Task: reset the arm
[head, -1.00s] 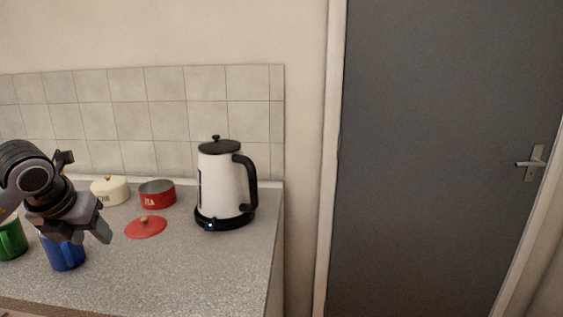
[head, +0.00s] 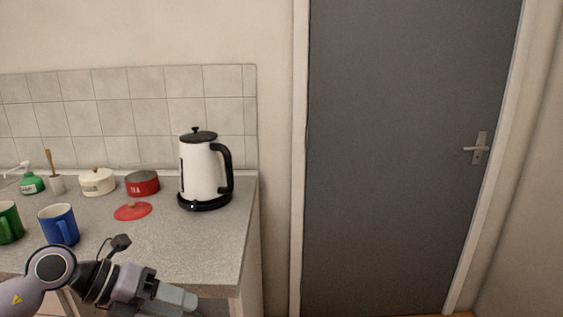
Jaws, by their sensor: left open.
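My left arm comes in from the lower left of the head view. Its gripper (head: 176,301) is low in front of the counter's front edge, pointing right, with its jaws open and nothing seen between them. The lower part of the gripper is cut off by the picture's bottom edge. It is apart from the mugs and the kettle. My right gripper is not in view.
On the counter (head: 170,237) stand a blue mug (head: 58,222), a green mug (head: 8,224), a white kettle (head: 203,172), an open red tea tin (head: 142,184), its red lid (head: 132,211) and a cream tin (head: 97,182). A grey door (head: 390,150) is at right.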

